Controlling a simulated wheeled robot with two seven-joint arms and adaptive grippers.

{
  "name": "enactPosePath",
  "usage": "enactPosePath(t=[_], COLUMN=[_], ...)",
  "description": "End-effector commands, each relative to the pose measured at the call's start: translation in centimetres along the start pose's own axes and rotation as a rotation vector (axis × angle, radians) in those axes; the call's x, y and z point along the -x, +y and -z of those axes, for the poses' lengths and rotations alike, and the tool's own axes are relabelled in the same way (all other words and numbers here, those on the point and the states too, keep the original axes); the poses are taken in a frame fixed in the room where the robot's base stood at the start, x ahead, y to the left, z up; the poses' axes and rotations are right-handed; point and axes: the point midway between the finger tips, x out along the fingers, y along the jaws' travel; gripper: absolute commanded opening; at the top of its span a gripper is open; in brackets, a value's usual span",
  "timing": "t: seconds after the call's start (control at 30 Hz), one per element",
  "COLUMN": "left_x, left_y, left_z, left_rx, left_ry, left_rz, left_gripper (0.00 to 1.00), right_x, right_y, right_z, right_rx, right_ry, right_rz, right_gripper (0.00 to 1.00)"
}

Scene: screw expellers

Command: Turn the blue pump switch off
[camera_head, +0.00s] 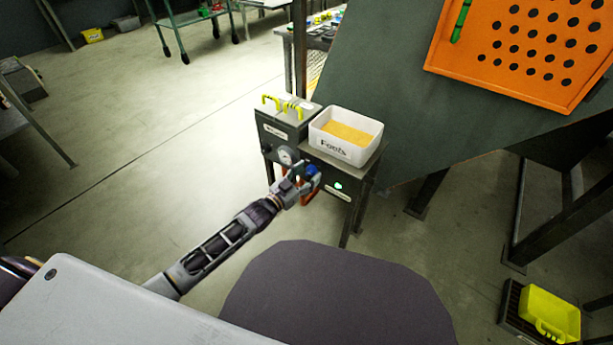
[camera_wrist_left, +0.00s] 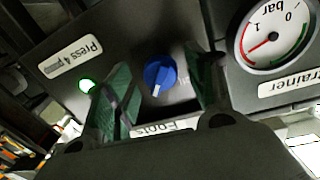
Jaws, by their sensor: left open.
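The blue pump switch (camera_wrist_left: 160,75) is a round knob with a raised grip bar on a dark panel. In the left wrist view it sits between the two fingers of my left gripper (camera_wrist_left: 165,90), with a visible gap on each side. In the head view the switch (camera_head: 311,171) shows as a small blue spot at the tip of my left gripper (camera_head: 302,178). The gripper is open around the knob, and I see no contact. A green light (camera_wrist_left: 86,85) beside the switch is lit; it also shows in the head view (camera_head: 338,185). My right gripper is not in view.
A pressure gauge (camera_wrist_left: 274,33) is close beside the switch on the panel. A white box labelled "Foots" (camera_head: 345,137) with yellow contents stands on top of the unit. An orange perforated tray (camera_head: 478,60) is at upper right. Open floor lies to the left.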

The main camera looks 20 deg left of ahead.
Motion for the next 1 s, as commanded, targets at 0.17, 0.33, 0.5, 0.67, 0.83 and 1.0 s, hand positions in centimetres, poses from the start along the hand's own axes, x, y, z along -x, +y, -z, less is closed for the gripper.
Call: enactPosePath(t=[0.17,0.33,0.5,0.67,0.83,1.0], left_x=[-0.03,-0.02,-0.02,-0.01,-0.01,-0.01], left_y=[0.01,0.00,0.00,0.00,0.00,0.00], left_z=[0.01,0.01,0.01,0.01,0.03,0.02], left_rx=[0.000,0.000,0.000,0.000,0.009,0.039], left_ry=[0.000,0.000,0.000,0.000,0.000,0.001], left_rz=[0.000,0.000,0.000,0.000,0.000,0.000], left_gripper=[0.55,0.44,0.22,0.10,0.10,0.10], right_x=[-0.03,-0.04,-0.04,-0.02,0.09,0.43], right_y=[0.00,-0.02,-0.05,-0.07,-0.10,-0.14], right_z=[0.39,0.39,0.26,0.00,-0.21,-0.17], right_rx=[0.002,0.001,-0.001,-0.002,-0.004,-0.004], right_ry=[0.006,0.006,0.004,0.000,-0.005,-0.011], right_rz=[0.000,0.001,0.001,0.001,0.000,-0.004], right_gripper=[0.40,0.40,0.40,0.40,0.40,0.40])
